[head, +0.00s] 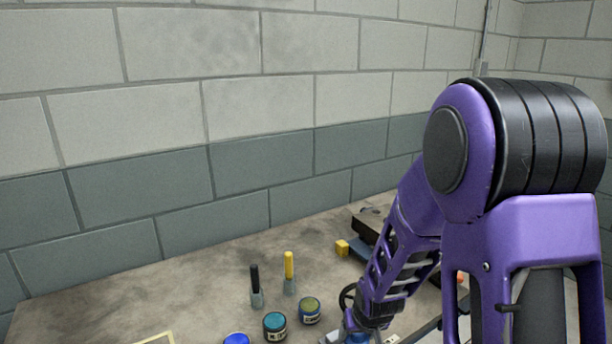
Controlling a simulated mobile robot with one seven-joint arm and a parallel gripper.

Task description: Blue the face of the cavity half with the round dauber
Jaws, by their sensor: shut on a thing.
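I cannot make out the cavity half or the round dauber for certain. Two upright tools stand on the bench, one with a black handle (255,279) and one with a yellow handle (289,265), each with a grey lower part. In front of them are a teal-lidded jar (275,325), an olive-lidded jar (309,310) and a blue-topped jar (236,339) cut by the bottom edge. My purple arm reaches down at the right. Its fingertips are out of sight at the bottom of the head view, so what they hold is hidden.
A small yellow block (342,247) lies near a dark object (366,226) at the back, partly behind my arm. A pale yellow edge (155,339) shows at bottom left. A block wall (250,140) stands behind.

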